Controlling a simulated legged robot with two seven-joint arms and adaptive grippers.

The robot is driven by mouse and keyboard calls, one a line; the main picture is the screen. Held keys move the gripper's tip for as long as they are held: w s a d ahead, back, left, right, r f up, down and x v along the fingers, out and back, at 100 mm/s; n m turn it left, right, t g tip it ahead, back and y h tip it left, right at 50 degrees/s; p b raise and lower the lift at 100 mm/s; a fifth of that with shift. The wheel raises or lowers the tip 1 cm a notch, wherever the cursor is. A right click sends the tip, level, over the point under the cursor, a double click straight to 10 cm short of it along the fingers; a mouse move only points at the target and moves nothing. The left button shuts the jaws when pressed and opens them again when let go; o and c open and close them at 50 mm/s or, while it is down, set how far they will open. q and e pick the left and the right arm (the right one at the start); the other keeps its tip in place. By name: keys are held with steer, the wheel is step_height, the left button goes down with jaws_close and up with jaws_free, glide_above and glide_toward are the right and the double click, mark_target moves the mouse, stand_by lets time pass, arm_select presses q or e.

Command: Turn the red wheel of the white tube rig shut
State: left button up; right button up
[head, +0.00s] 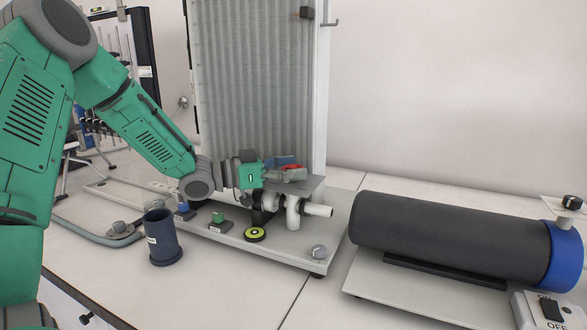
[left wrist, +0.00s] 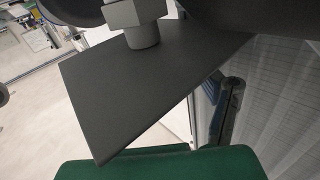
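The white tube rig is a tall panel of upright tubes (head: 253,85) on a pale base with white pipework (head: 318,209) at its foot. A small part of the red wheel (head: 292,167) shows at the pipework, mostly hidden by my left gripper (head: 290,174). The gripper reaches in from the left, with its grey fingers at the wheel. Whether they touch or grip it cannot be made out. In the left wrist view a dark grey plate (left wrist: 150,85) fills the middle, and the wheel does not show. My right gripper is out of view.
A blue cup (head: 162,240) stands in front of the rig base. A yellow-black round part (head: 255,234) and a green-topped block (head: 218,220) are close by. A large dark cylinder (head: 450,235) with a blue end lies at right. The front table is clear.

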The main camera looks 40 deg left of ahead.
arm_select(q)
steer(key=shift+s+a+f, duration=0.1)
steer(key=v, duration=0.6)
steer(key=shift+s+a, duration=0.15)
steer(key=shift+s, duration=0.05)
steer(key=shift+s+a, duration=0.3)
steer(key=shift+s, duration=0.25)
